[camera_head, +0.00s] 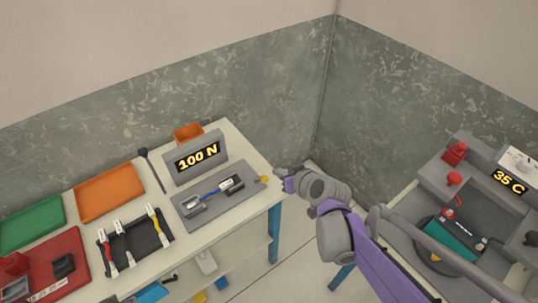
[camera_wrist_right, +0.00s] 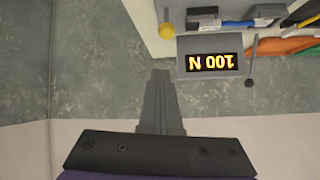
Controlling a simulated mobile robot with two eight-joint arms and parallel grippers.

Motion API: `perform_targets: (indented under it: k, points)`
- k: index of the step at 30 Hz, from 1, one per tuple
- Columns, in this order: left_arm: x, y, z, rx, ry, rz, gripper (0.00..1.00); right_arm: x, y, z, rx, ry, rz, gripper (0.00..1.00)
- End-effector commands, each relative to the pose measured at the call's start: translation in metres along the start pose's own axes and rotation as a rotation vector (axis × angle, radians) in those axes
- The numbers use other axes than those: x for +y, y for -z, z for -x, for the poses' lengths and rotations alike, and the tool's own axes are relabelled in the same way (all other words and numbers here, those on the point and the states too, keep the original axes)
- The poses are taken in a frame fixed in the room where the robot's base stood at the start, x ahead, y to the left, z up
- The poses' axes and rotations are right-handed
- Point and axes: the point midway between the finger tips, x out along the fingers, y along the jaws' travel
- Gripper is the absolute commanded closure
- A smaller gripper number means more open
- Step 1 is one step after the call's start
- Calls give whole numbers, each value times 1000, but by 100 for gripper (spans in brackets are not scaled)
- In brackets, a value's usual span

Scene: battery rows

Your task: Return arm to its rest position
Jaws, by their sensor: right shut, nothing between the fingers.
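My right arm, purple and grey, comes in from the lower right in the head view. Its gripper (camera_head: 279,173) points left, by the right end of the left workbench (camera_head: 255,155). In the right wrist view the fingers (camera_wrist_right: 160,74) lie together, shut with nothing between them. A grey display reading "100 N" (camera_head: 198,157) stands on that bench; it also shows upside down in the wrist view (camera_wrist_right: 209,73). I cannot tell whether the gripper is over the bench edge or beside it. My left gripper is not in view.
A grey plate (camera_head: 190,216) with a blue-wired part and a yellow knob (camera_head: 264,179) lies before the display. Orange (camera_head: 110,190) and green (camera_head: 30,222) trays are further left. A second bench with a "35 C" display (camera_head: 509,182) stands right. Floor shows between the benches.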

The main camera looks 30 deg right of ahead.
Motion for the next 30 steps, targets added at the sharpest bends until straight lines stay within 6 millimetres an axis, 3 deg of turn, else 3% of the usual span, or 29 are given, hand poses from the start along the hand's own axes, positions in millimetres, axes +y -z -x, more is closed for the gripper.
perform_targets:
  k: [8, 11, 15, 18, 24, 30]
  points:
    - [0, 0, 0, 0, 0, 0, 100, -10, -5, 2, -23, 12, 6, 100]
    - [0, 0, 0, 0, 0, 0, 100, -39, -20, 11, -102, 42, 24, 100]
    - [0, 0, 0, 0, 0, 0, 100, -82, -57, 37, -261, 57, 66, 100]
    - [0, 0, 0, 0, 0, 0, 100, -98, -81, 57, -352, 34, 95, 100]
    - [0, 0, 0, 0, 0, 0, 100, -103, -103, 82, -431, -26, 126, 100]
    - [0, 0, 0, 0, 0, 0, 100, -102, -104, 84, -438, -37, 127, 100]
